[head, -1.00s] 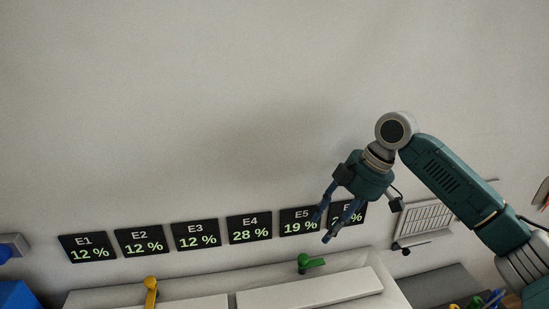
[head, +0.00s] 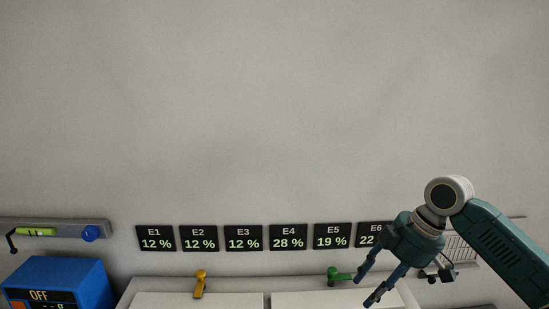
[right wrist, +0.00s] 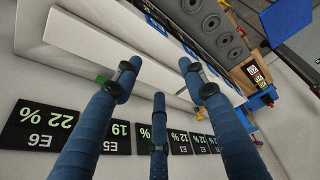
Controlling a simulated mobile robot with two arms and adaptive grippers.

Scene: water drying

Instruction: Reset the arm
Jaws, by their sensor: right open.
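My right gripper (head: 370,290) is at the lower right of the head view, its blue fingers spread and pointing down and left. It is open and nothing shows between its fingers. In the right wrist view the same open gripper (right wrist: 160,85) points toward a white cabinet (right wrist: 110,45). In the head view the fingers are near a green handle (head: 338,276) and below the E6 display (head: 374,235); I cannot tell whether they touch anything. My left gripper is not in view.
A row of dark percentage displays (head: 243,238) hangs on the pale wall. A yellow handle (head: 200,283) is on the white cabinet (head: 150,300). The upper wall is bare.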

